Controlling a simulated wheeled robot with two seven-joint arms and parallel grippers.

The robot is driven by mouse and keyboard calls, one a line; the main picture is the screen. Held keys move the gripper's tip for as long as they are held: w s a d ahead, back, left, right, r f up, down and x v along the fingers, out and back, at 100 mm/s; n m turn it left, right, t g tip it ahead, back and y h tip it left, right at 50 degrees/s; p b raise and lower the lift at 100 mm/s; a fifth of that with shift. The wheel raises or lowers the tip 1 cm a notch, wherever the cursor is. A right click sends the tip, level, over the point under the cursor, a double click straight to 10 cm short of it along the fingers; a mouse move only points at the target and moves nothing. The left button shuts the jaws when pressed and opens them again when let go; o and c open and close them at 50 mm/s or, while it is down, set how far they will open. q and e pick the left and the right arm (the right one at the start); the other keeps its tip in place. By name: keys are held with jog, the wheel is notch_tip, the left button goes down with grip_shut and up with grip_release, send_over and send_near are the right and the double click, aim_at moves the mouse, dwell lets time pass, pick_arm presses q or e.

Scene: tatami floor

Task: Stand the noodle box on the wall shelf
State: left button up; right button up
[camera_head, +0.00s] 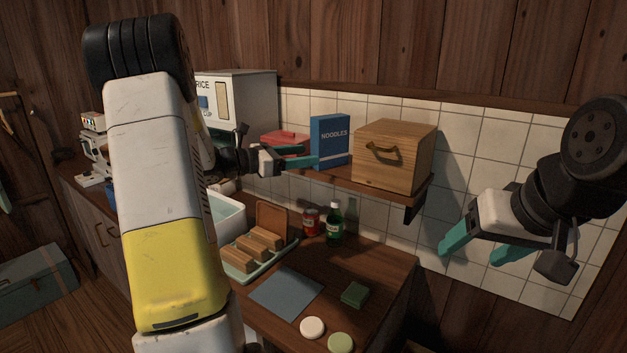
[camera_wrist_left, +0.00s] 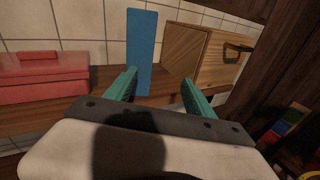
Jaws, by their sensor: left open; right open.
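The blue noodle box (camera_head: 330,141), labelled NOODLES, stands upright on the wall shelf (camera_head: 345,184), between a red box and a wooden box. In the left wrist view the noodle box (camera_wrist_left: 142,50) shows its narrow blue side, just beyond the fingers. My left gripper (camera_head: 305,158) is open at the shelf, just left of the noodle box, and nothing shows between its fingers (camera_wrist_left: 158,92). My right gripper (camera_head: 485,245) is open and empty in front of the tiled wall at the right, far from the box.
The wooden box (camera_head: 395,157) with a handle stands at the shelf's right end. The red box (camera_head: 284,139) is on the shelf's left. Below, the counter holds a tray (camera_head: 240,272) of brown blocks, a red can (camera_head: 311,222), a green bottle (camera_head: 335,224) and a green sponge (camera_head: 355,294).

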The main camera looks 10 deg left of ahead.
pick_arm(q)
jog(key=s+d+m+g+y, duration=0.2)
jog(key=s+d+m+g, duration=0.2)
jog(key=s+d+m, duration=0.45)
jog(key=s+d+m+g+y, duration=0.1)
jog(key=s+d+m+g, duration=0.3)
jog(key=s, duration=0.7)
jog(key=s+a+m+t+y, duration=0.1)
jog(key=s+a+m+y, duration=0.1)
jog(key=s+m+y, duration=0.2)
jog(key=s+a+f+m+t+y, duration=0.1)
jog(key=s+a+m+t+y, duration=0.1)
jog(key=s+m, duration=0.6)
jog(key=shift+a+m+y, duration=0.65)
jog(key=shift+a+y, duration=0.1)
jog(key=shift+y, duration=0.15)
jog(key=shift+c, duration=0.4)
